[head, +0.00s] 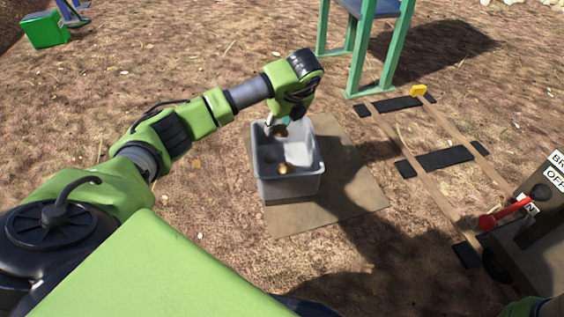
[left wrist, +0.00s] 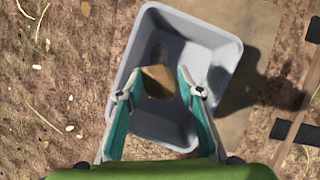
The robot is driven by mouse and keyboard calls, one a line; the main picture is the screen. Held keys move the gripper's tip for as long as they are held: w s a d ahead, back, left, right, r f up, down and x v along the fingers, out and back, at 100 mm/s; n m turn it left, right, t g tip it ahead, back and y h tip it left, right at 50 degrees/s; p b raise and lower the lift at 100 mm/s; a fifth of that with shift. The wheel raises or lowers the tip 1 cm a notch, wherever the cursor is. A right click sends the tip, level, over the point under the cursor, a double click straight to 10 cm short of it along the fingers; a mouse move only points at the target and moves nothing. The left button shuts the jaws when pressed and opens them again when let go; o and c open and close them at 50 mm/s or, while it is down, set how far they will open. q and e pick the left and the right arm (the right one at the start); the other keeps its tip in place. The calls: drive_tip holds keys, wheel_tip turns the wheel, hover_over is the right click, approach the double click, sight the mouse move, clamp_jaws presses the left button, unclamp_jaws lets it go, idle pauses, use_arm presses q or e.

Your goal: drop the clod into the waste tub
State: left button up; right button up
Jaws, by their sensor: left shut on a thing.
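The waste tub (head: 290,185) is a grey open box standing on a flat brown board; it also shows in the left wrist view (left wrist: 150,122). My left gripper (head: 277,127) is over the tub, pointing down. A dark patch in the tub looks like shadow. My right gripper is out of view.
The brown board (head: 345,195) lies under the tub. To its right are rails with black crosspieces (head: 445,160) and a yellow block (head: 418,91). A green-legged stand (head: 358,55) is behind. A red-handled lever (head: 505,213) is at the right, a green crate (head: 45,30) at far left.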

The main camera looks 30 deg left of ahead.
use_arm(q)
drive_tip(key=o, duration=1.5)
drive_tip(key=shift+o, duration=0.2)
drive_tip(key=v, duration=1.2)
